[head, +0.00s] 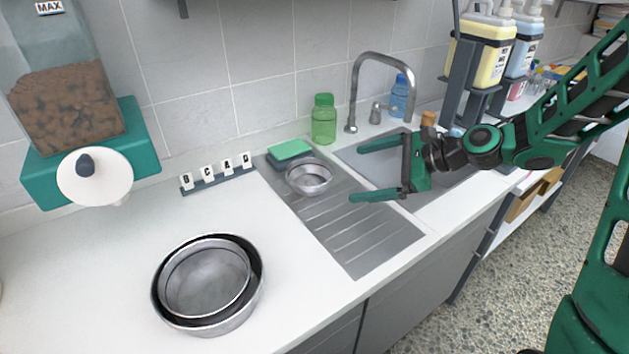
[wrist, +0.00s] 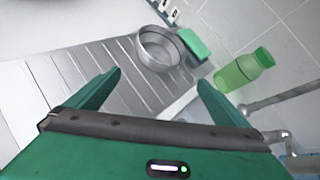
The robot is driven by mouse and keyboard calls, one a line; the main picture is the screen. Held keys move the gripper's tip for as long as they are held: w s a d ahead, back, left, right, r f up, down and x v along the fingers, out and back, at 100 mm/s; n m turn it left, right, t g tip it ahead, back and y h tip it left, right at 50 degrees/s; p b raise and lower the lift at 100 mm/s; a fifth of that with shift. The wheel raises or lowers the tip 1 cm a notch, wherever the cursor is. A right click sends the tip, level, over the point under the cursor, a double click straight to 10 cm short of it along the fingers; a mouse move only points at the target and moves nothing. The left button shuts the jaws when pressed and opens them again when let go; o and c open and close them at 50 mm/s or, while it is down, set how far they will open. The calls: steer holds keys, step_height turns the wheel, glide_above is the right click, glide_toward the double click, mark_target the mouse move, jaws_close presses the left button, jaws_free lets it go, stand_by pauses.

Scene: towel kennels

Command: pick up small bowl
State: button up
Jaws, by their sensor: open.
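A small metal bowl (head: 309,178) sits upright on the ribbed steel drainboard beside the sink. It looks empty, and it also shows in the wrist view (wrist: 159,48), beyond the fingertips and roughly between them. My gripper (head: 354,172) is open and empty over the drainboard and sink edge, to the right of the small bowl and apart from it. Its two green fingers also show in the wrist view (wrist: 160,80). A larger metal bowl (head: 176,324) stands on the white counter at the front left with another metal bowl (head: 205,280) nested inside it.
A green sponge (head: 290,149) lies just behind the small bowl. A green bottle (head: 324,119) and the curved faucet (head: 368,56) stand behind the sink. A rack of letter tags (head: 217,176) and a kibble dispenser (head: 75,110) are to the left. The front drainboard (head: 365,235) is clear.

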mark_target(292, 173)
steer(key=a+m+y, duration=0.1)
steer(key=a+m, duration=0.1)
steer(key=w+a+m+y, duration=0.1)
steer(key=a+m, duration=0.1)
steer(key=shift+w+a, duration=0.1)
steer(key=shift+a, duration=0.25)
steer(key=x, duration=0.4)
steer(key=shift+w+a+f, duration=0.1)
steer(key=shift+w, duration=0.05)
steer(key=shift+x, duration=2.9)
steer(key=shift+f, duration=0.15)
steer(key=c, duration=0.7)
